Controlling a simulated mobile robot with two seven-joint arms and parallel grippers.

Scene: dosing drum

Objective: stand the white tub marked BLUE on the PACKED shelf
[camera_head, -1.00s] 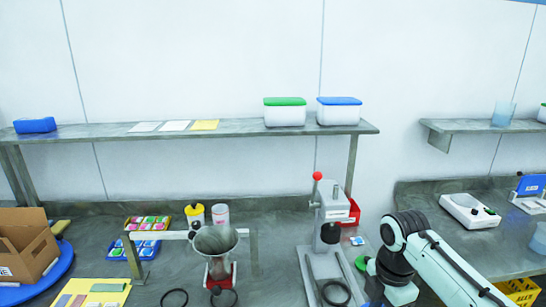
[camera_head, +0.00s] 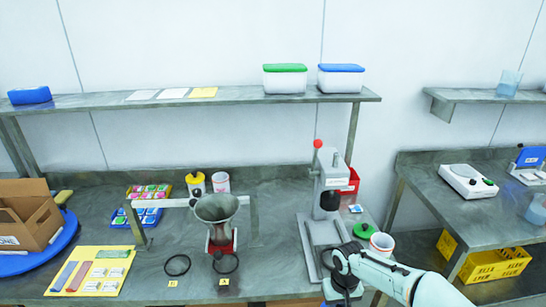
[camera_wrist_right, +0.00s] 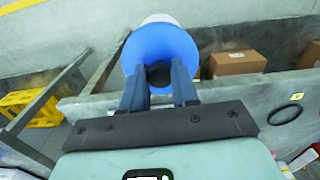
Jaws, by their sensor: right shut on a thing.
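In the right wrist view my right gripper (camera_wrist_right: 158,88) is shut on the dark knob of a round blue lid (camera_wrist_right: 160,45). A white rounded part (camera_wrist_right: 160,18) shows beyond the blue, seemingly the tub's body; no BLUE mark is readable. In the head view my right arm reaches the bench's front edge, and its gripper and load are mostly hidden or cut off. A long wall shelf (camera_head: 230,98) and a short right shelf (camera_head: 460,95) show; I read no PACKED label on either. My left gripper is not in view.
White boxes with green (camera_head: 285,80) and blue (camera_head: 341,79) lids stand on the long shelf. A press (camera_head: 328,185), a funnel (camera_head: 217,208), an open white pot (camera_head: 382,244) and a green disc (camera_head: 363,230) are on the bench. A yellow crate (camera_head: 495,264) sits under the right table.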

